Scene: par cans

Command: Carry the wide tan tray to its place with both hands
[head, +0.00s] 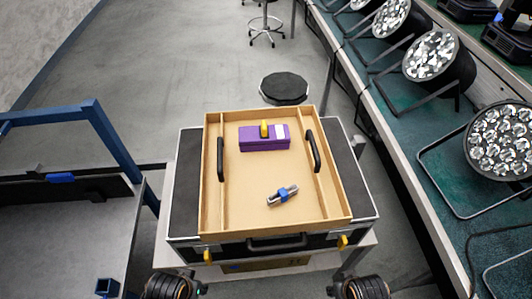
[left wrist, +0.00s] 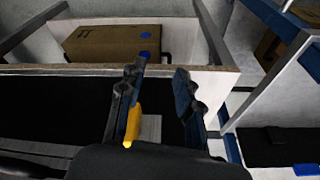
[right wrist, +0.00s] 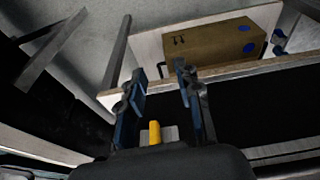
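The wide tan tray (head: 260,218) rests on a black case, with a black handle on its left side (head: 220,160) and another on its right side (head: 313,151). A purple box (head: 264,144) with a yellow top piece and a small silver-and-blue clamp (head: 283,195) lie in it. My left gripper (left wrist: 158,72) and right gripper (right wrist: 159,74) are open and empty, with fingers apart. Only my dark wrists show at the head view's bottom edge, in front of the case and apart from the tray. The tray is not seen in the wrist views.
The black case (head: 185,190) with yellow latches stands on a pale cart; a cardboard box (left wrist: 110,42) lies on its lower shelf. A blue-framed bench (head: 75,215) is left. A green-topped bench (head: 408,125) with par cans runs along the right. A round stool (head: 284,88) stands behind.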

